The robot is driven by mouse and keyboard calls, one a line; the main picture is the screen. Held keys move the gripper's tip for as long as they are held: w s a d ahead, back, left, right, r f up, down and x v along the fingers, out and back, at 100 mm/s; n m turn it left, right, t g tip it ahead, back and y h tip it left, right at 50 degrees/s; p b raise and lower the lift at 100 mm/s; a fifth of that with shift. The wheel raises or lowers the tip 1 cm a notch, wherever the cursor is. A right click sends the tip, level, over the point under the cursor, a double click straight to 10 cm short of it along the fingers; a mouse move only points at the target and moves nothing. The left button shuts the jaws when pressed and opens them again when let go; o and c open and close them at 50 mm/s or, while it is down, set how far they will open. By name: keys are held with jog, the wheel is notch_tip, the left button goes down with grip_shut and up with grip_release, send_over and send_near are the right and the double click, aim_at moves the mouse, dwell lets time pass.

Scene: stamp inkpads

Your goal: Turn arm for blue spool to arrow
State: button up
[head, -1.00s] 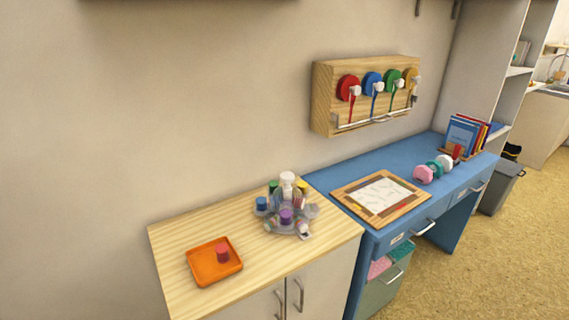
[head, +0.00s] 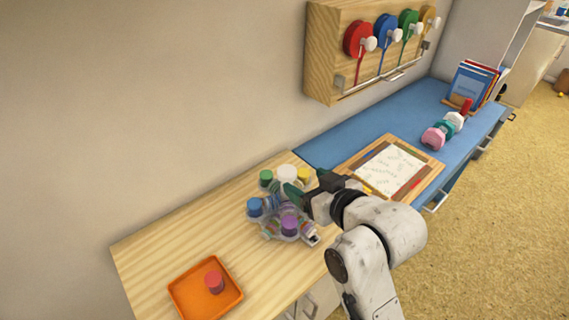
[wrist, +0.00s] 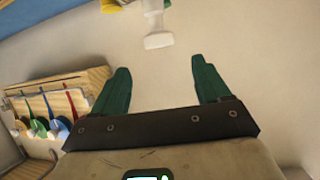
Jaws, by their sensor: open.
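A carousel (head: 267,218) with several short arms stands on the wooden cabinet top. A blue spool (head: 255,207) is on its left side, with green (head: 266,177), yellow (head: 303,174) and purple (head: 289,223) ones around it. A white knob (head: 286,173) tops its middle post; a white knob also shows in the wrist view (wrist: 158,40). My gripper (head: 294,192) is at the right of the carousel in the head view, partly covering it. Its green fingers are apart and empty in the wrist view (wrist: 162,84). I cannot make out an arrow.
An orange tray (head: 235,295) with a red spool (head: 214,282) lies front left. A wall rack (head: 322,60) holds red, blue, green and yellow reels. A framed board (head: 424,190) lies on the blue desk (head: 335,145). The wood left of the carousel is clear.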

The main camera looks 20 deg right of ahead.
aim_at(288, 172)
jog(key=x, duration=0.9)
jog(key=shift+w+f, duration=0.2)
jog(key=shift+w, duration=0.05)
jog(key=shift+c, duration=0.2)
grip_shut()
